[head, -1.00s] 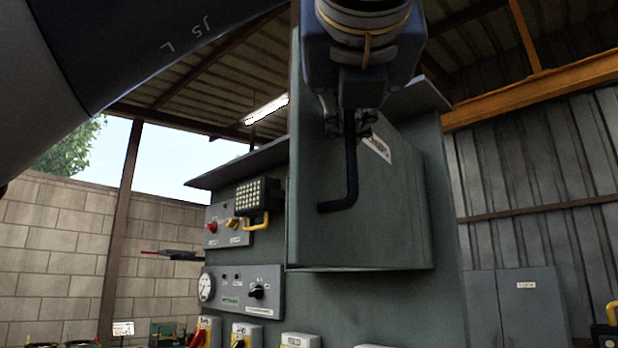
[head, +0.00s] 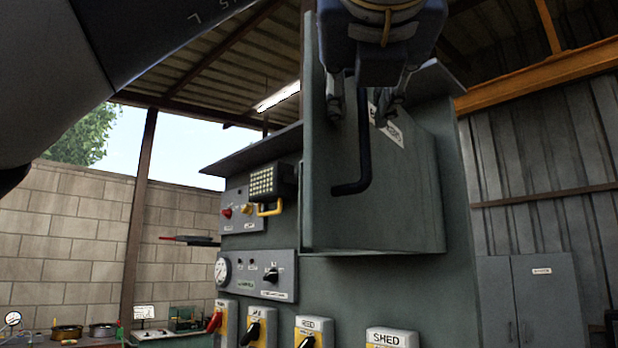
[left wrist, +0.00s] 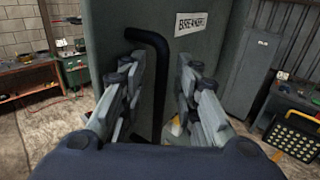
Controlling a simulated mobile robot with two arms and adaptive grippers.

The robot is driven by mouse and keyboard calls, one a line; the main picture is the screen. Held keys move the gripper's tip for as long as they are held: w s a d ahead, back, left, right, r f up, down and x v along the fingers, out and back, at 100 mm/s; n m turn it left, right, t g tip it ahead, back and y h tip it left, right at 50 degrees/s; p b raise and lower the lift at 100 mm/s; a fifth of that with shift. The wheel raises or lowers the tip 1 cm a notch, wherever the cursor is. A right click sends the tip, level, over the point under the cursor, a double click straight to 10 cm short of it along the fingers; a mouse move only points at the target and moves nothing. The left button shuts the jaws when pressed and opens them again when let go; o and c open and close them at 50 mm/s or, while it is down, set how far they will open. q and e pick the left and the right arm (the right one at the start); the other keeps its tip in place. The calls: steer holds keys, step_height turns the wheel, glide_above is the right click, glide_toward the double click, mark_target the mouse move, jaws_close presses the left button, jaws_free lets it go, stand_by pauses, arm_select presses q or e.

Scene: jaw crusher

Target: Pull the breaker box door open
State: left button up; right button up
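The breaker box door (head: 405,205) is a grey-green panel at the centre of the head view. It carries a white label (head: 387,128) and a black bent handle (head: 364,150). In the left wrist view the label (left wrist: 191,24) starts with "BREAKER", and the handle (left wrist: 161,75) runs down between my fingers. My left gripper (head: 365,105) is at the door's upper part, its fingers spread on either side of the handle. It also shows open in the left wrist view (left wrist: 160,70). I cannot tell how far the door stands from its box. My right gripper is not in view.
A control panel (head: 285,282) with a gauge and knob is left of the door, below a keypad lamp (head: 272,182). Several switch boxes (head: 390,338) stand below. A grey cabinet (head: 545,295) is at right. A yellow-handled lamp (left wrist: 294,136) is at lower right in the wrist view.

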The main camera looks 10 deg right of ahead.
arm_select(q)
steer(key=s+a, duration=0.2)
steer(key=s, duration=1)
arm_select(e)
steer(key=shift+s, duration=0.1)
